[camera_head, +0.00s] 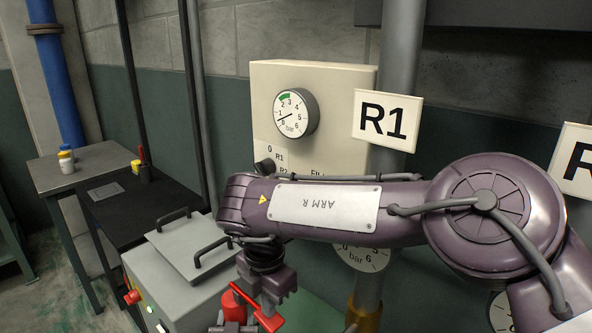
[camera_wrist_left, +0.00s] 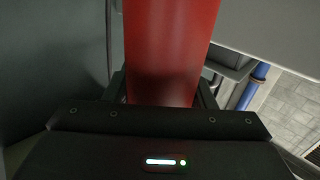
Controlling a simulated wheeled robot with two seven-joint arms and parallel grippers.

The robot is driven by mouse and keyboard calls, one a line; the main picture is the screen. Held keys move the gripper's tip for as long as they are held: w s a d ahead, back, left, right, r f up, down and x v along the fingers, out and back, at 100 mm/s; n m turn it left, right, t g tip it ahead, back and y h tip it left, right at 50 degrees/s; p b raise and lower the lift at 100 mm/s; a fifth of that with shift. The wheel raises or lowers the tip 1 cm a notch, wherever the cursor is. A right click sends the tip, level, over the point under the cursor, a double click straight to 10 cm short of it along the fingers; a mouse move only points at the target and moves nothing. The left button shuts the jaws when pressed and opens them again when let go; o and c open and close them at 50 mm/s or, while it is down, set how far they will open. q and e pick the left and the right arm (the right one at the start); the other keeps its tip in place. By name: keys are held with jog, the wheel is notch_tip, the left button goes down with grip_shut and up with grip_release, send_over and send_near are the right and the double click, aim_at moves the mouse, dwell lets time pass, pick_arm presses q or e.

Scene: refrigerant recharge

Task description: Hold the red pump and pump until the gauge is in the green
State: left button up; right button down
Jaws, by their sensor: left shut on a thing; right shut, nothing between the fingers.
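The red pump (camera_head: 231,306) shows at the bottom of the head view, with a red handle (camera_head: 256,304) at its top. In the left wrist view its red body (camera_wrist_left: 168,50) stands between the fingers of my left gripper (camera_wrist_left: 160,95), which is shut on it. My right gripper (camera_head: 266,302) points down at the handle and is shut with nothing between its fingers. Whether it touches the handle I cannot tell. The gauge (camera_head: 294,113) on the cream panel has a green band near 2 to 3. Its dark needle points low on the left, near 1, outside the green.
My right arm crosses in front of the cream panel (camera_head: 320,78) and hides its lower part. A grey lidded box (camera_head: 190,248) with handles stands left of the pump. An R1 sign (camera_head: 385,120) hangs before a grey pipe. Tables (camera_head: 85,165) stand far left.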

jog(key=shift+w+a+r, duration=0.1)
jog(key=shift+a+r, duration=0.1)
jog(key=shift+r, duration=0.7)
notch_tip(320, 180, up, 7)
jog(key=shift+f, duration=0.2)
jog(key=shift+d+r, duration=0.1)
dwell(0.9)
jog(key=shift+f, duration=2.35)
dwell(0.6)
jog(key=shift+f, duration=2.05)
jog(key=shift+r, duration=1.1)
notch_tip(320, 180, up, 6)
jog(key=shift+r, duration=0.15)
